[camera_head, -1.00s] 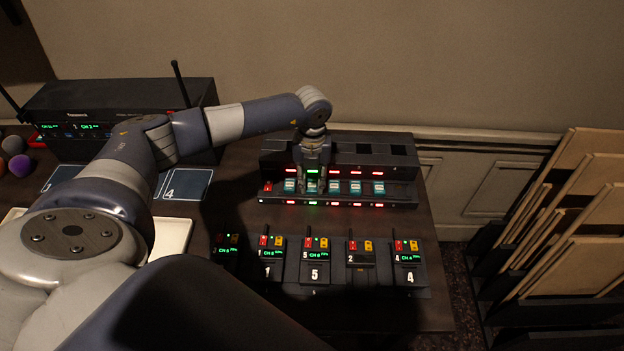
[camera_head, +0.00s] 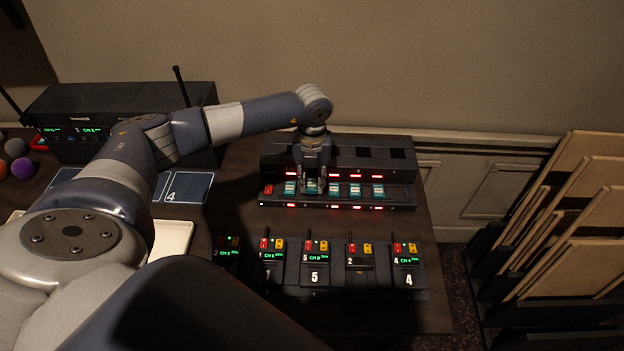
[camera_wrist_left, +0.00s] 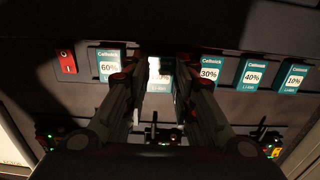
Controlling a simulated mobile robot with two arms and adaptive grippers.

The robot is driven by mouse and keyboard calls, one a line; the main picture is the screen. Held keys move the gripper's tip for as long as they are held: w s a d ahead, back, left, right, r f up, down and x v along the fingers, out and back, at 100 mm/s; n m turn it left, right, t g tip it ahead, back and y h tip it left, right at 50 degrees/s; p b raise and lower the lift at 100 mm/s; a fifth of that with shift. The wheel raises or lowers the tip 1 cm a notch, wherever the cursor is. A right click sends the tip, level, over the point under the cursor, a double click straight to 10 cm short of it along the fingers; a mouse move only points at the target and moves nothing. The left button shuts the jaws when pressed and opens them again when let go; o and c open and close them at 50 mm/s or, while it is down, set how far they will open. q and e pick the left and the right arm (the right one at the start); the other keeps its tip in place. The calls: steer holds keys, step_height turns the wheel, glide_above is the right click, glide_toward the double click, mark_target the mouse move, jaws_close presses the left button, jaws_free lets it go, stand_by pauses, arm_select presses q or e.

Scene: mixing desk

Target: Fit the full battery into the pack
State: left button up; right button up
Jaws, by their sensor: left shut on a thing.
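A dark charger (camera_head: 405,193) stands at the back of the desk, with a row of teal batteries in it. My left gripper (camera_head: 313,189) reaches down to the second battery from the left (camera_wrist_left: 160,76) and is shut on it. Its label is mostly covered by the fingers; only the end of a percentage shows. The neighbouring batteries read 60% (camera_wrist_left: 109,67), 30% (camera_wrist_left: 210,73), 40% (camera_wrist_left: 254,76) and 10% (camera_wrist_left: 294,80). Pack 2 (camera_head: 360,281) lies in the front row with its display dark. The right gripper is out of view.
Packs 1 (camera_head: 269,278), 5 (camera_head: 314,278) and 4 (camera_head: 408,278) flank pack 2 with lit green displays. Another lit pack (camera_head: 227,252) is in shadow at left. A black receiver (camera_head: 130,105) stands back left. Bare desk lies between charger and packs.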

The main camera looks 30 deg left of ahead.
arm_select(q)
steer(key=shift+r+p, duration=1.1)
steer(key=shift+r, duration=0.6)
